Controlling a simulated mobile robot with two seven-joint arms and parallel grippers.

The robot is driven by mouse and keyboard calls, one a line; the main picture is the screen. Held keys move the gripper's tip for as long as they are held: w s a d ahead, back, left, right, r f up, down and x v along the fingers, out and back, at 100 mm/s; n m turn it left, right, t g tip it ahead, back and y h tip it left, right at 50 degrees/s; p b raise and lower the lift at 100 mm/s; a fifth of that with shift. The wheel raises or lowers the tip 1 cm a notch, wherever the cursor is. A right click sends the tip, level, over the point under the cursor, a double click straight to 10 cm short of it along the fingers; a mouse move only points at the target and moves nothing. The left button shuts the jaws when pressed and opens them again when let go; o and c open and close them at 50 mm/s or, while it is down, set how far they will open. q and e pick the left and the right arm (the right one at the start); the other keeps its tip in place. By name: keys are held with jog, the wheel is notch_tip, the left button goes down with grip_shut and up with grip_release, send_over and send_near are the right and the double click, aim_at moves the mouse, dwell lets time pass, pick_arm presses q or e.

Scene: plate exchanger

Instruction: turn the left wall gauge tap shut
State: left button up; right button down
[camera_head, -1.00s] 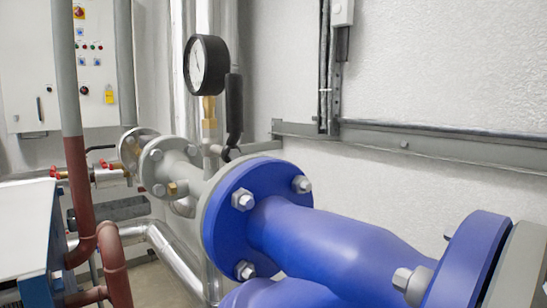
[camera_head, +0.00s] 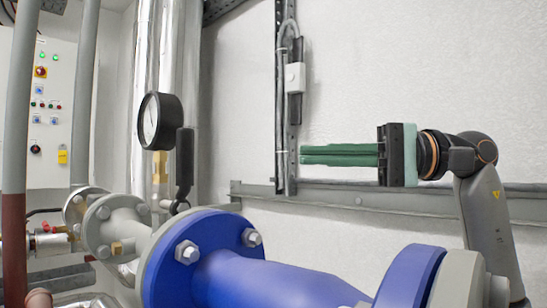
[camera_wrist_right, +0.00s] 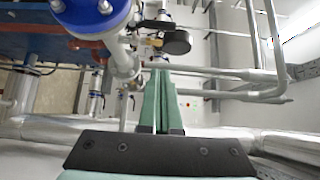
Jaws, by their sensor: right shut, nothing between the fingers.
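A round pressure gauge (camera_head: 161,121) with a white dial and black case stands on a brass fitting (camera_head: 160,167) in the head view. A black lever handle (camera_head: 184,162), which looks like the tap's, hangs upright just right of that fitting. My right gripper (camera_head: 303,155) reaches in from the right with its long green fingers together and empty. Its tips point left toward the lever, clearly apart from it in the picture. In the right wrist view the shut fingers (camera_wrist_right: 161,72) point toward the pipework, with a dark round gauge (camera_wrist_right: 177,42) beyond them. My left gripper is not in view.
A large blue flanged pipe (camera_head: 255,275) fills the lower foreground. A grey rail (camera_head: 340,197) runs along the wall below my right gripper. A vertical conduit with a white box (camera_head: 294,77) stands behind the fingertips. A control cabinet (camera_head: 48,110) is at far left.

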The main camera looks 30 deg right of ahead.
aim_at(184, 173)
jog(key=x, duration=0.3)
jog(key=s+x, duration=0.1)
jog(key=x, duration=0.3)
jog(key=s+a+p+x, duration=0.1)
jog(key=x, duration=0.3)
jog(key=shift+a, duration=0.2)
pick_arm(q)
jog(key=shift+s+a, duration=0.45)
pick_arm(e)
jog(key=shift+a, duration=0.4)
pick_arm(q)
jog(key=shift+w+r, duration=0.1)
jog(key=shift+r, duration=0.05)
pick_arm(e)
jog(key=shift+s+a+r+p, duration=0.1)
jog(key=shift+r+p, duration=0.05)
jog(key=shift+p, duration=0.4)
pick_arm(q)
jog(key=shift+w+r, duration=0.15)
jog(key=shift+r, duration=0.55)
pick_arm(e)
jog(key=shift+n+h, duration=0.3)
